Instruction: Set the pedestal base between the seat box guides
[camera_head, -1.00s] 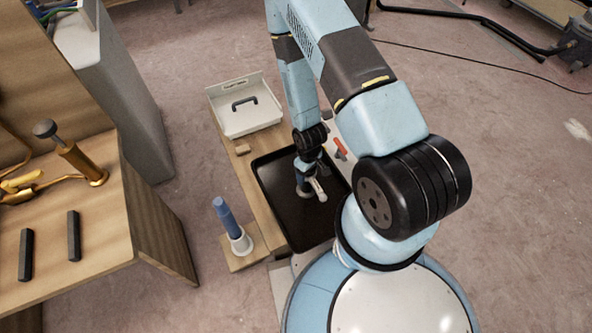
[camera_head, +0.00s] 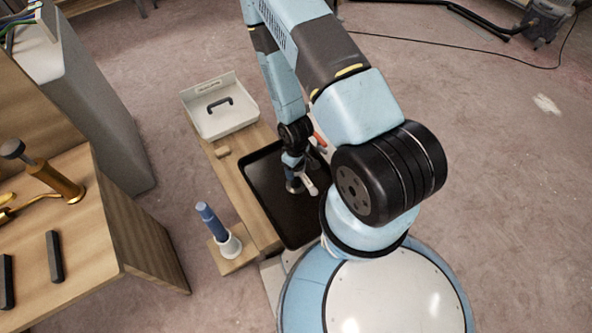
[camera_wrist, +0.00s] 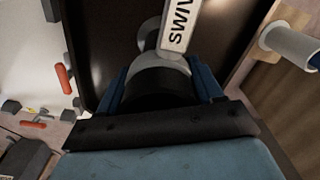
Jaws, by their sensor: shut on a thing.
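My gripper (camera_head: 294,168) points down over the black tray (camera_head: 262,205). It is shut on the pedestal base (camera_head: 293,185), a grey round part with a pale lever, partly hidden by my fingers. The wrist view shows the base (camera_wrist: 150,33) between the fingers, with its lettered white lever reaching forward. I cannot tell whether the base touches the tray floor. The seat box guides, two dark parallel bars (camera_head: 54,257) and (camera_head: 6,283), lie on the wooden seat box at the left, with a bare strip between them.
A brass post with a grey knob (camera_head: 58,181) and a bent brass pipe stand behind the guides. A white bin (camera_head: 222,122) and a blue tube in a white cup (camera_head: 211,222) flank the tray. A grey cabinet (camera_head: 92,110) rises behind. Floor separates bench and tray.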

